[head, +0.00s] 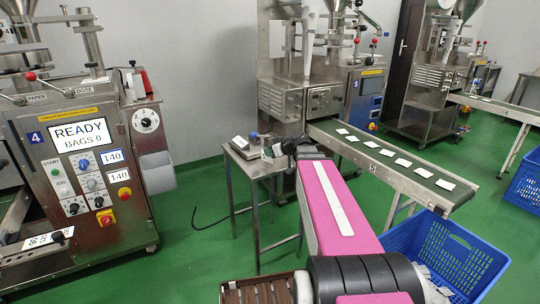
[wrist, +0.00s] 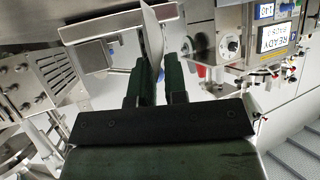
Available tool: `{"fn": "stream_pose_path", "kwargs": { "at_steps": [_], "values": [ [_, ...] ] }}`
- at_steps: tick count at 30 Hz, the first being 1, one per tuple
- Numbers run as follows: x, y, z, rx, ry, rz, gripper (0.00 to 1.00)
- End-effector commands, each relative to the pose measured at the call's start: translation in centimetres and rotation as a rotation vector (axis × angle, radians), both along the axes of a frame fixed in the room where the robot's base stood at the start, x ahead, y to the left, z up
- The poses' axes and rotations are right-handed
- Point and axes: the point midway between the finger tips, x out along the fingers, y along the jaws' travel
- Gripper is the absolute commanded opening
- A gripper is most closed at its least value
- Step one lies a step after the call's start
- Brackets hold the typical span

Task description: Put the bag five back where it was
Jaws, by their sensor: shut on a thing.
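My gripper (wrist: 152,75) is shut on a thin white bag, which stands edge-on between the dark green fingers (wrist: 150,28) in the wrist view. In the head view my gripper (head: 272,149) is above the small steel table, beside the scale (head: 243,146); the held bag is too small to make out clearly there. Conveyor 5 (head: 378,168) carries several white bags in a row, running from the machine toward the lower right.
The small steel table (head: 254,168) stands left of my pink arm. Machine 4 (head: 85,165) is at the left with its panel reading READY, BAGS 0. A blue crate (head: 462,252) with white bags sits below the belt's end. Conveyor 6 (head: 505,108) is at the far right.

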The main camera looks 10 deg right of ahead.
Motion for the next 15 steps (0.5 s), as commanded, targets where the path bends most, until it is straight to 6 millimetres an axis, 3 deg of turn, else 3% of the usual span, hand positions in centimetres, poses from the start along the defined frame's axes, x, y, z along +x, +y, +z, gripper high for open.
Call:
{"fn": "stream_pose_path", "kwargs": {
  "at_steps": [4,15],
  "values": [
    [0.0,0.0,-1.5,0.001,0.001,0.0,0.0],
    [0.0,0.0,-1.8,0.0,0.0,0.0,0.0]
  ]
}}
